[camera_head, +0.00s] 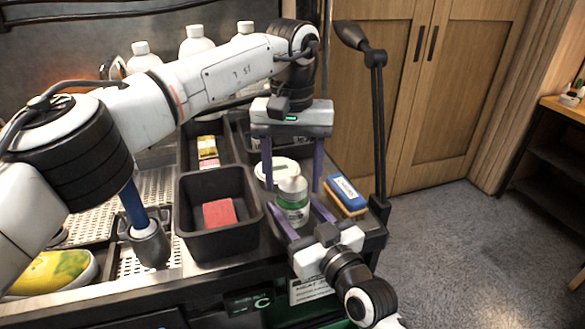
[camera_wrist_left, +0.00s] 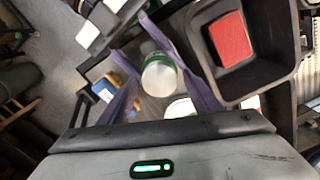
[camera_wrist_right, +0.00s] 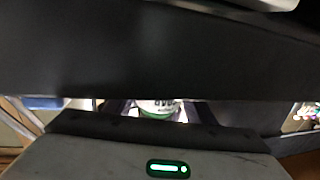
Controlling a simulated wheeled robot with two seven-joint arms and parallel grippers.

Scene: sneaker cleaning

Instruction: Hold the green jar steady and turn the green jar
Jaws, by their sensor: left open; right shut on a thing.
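The green jar (camera_head: 293,203) has a white lid and stands upright near the right end of the workbench. My right gripper (camera_head: 303,212) comes in from the front and is shut on the jar's body. My left gripper (camera_head: 291,180) is open above the jar, its two purple fingers pointing down on either side of the lid and apart from it. In the left wrist view the jar's white lid (camera_wrist_left: 160,75) shows between the open fingers (camera_wrist_left: 152,62). In the right wrist view a dark shape hides most of the scene, and only a strip of the jar (camera_wrist_right: 158,107) shows.
A black bin (camera_head: 190,235) with a red sponge (camera_head: 219,213) stands left of the jar. A blue-and-wood brush (camera_head: 346,195) lies to the right. A white round dish (camera_head: 270,170) is behind the jar. A black lamp post (camera_head: 379,130) rises at the bench's right edge.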

